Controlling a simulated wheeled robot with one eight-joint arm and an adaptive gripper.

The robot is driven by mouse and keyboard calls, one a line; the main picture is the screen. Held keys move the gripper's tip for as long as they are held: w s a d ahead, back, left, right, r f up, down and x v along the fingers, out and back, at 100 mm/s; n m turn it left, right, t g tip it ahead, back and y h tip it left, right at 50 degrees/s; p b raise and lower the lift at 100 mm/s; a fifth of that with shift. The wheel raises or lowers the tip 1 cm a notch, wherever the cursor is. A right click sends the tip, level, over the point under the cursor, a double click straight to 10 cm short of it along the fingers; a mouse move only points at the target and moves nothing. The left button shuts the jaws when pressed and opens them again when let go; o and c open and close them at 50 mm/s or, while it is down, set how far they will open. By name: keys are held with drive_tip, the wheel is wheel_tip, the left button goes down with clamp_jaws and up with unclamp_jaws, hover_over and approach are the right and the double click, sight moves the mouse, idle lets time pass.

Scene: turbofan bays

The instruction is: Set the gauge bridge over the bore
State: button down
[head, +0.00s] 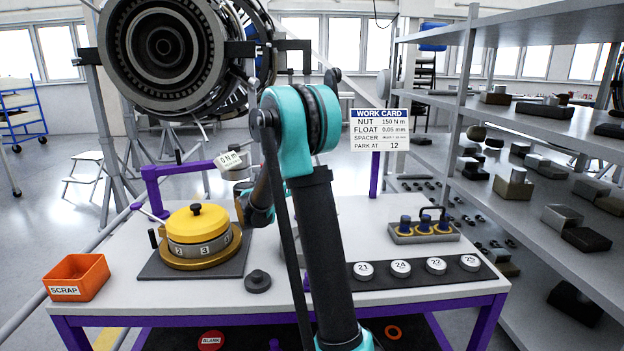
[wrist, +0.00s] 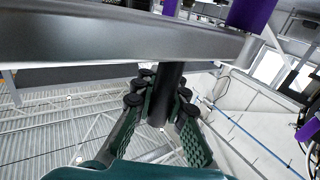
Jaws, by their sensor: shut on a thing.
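In the wrist view, my gripper (wrist: 160,92) has its green pads closed around a dark round stem (wrist: 168,85). The stem meets a wide grey bar (wrist: 110,38) across the top of the picture.
On the bench (head: 300,297) stand a yellow-topped numbered drum (head: 197,225), an orange scrap bin (head: 77,277), a dark knob (head: 257,281), a strip of numbered discs (head: 400,268) and a handled block (head: 424,236). A purple post (head: 151,190) rises behind the drum. Shelves (head: 540,130) line the right.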

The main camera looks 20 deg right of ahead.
idle(0.4)
drive_tip(key=c, duration=1.6)
unclamp_jaws()
drive_tip(key=v, duration=1.2)
